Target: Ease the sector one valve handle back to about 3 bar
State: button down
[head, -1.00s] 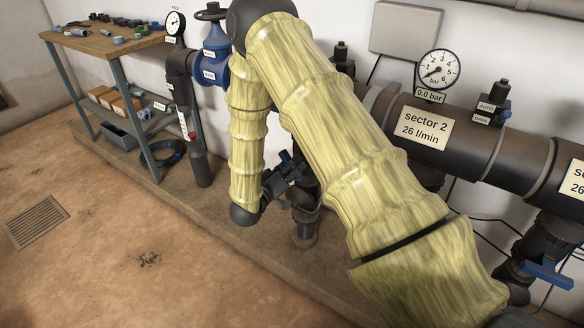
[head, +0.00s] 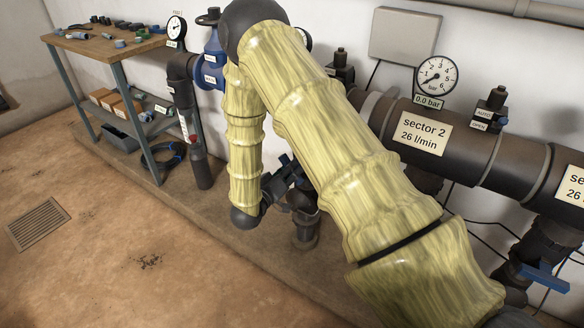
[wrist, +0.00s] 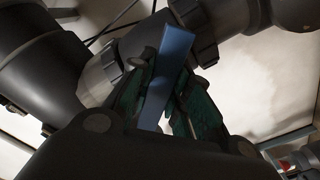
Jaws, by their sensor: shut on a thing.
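A blue valve handle (wrist: 172,62) stands between the two dark green finger pads of my gripper (wrist: 163,85) in the wrist view. My gripper is shut on it. In the head view my gripper (head: 284,180) is at the valve below the main pipe, left of the sector 2 label. My arm hides most of that valve and any sector one label. Only a sliver of a round gauge rim (head: 305,38) shows behind my arm, so its reading is hidden.
The sector 2 gauge (head: 436,76) shows 0.0 bar above its label (head: 423,134). Another blue valve handle (head: 543,277) is at lower right. A workbench (head: 105,45) with small parts stands at the left. The floor in front is clear, with a drain grate (head: 38,224).

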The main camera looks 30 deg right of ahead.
jog(key=shift+s+f, duration=0.15)
jog(key=shift+f, duration=0.1)
jog(key=c, duration=1.3)
grip_release()
jog(key=shift+r, duration=0.1)
jog(key=shift+a, duration=0.2)
jog(key=v, duration=1.1)
jog(key=shift+s+a, duration=0.1)
jog(key=shift+a, duration=0.2)
